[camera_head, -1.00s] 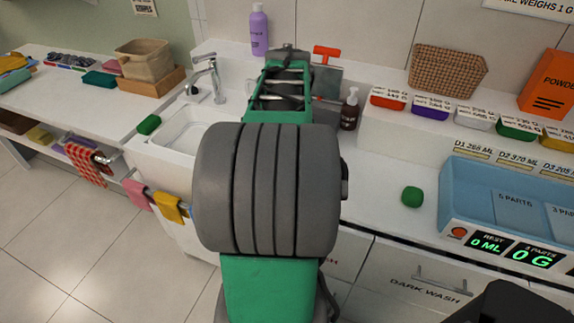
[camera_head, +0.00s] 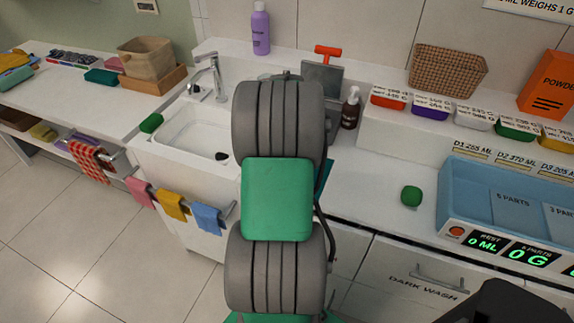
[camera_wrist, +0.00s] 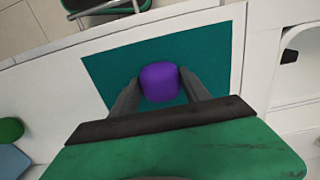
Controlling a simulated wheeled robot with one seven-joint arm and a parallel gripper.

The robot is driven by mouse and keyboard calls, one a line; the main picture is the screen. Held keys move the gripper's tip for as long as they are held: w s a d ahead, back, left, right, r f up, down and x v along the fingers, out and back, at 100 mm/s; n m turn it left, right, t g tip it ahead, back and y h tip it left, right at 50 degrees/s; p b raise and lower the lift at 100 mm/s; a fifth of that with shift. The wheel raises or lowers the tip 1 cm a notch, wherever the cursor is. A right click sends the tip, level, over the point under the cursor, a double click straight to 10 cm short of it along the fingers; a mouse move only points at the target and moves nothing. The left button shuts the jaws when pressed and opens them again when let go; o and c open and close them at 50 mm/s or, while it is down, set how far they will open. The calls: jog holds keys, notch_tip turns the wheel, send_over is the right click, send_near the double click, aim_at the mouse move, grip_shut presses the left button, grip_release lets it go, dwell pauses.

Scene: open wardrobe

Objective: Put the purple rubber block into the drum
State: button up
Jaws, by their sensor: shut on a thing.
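The purple rubber block (camera_wrist: 160,82) is between the two fingers of my gripper (camera_wrist: 158,78) in the wrist view. The fingers are shut on its sides. A dark teal mat (camera_wrist: 108,70) lies under it on the white counter; I cannot tell whether the block touches the mat. In the head view my arm hides the gripper, the block and most of the mat, with only a teal sliver (camera_head: 325,175) showing right of the arm. I cannot make out a drum in either view.
The white sink (camera_head: 190,135) lies left of my arm. A green lump (camera_head: 411,196) and a blue tray (camera_head: 465,190) are to the right. A dark pump bottle (camera_head: 350,108) and a grey panel with a red handle (camera_head: 327,52) stand behind. Cloths (camera_head: 172,203) hang at the front.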

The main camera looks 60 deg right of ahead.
jog(key=o, duration=1.5)
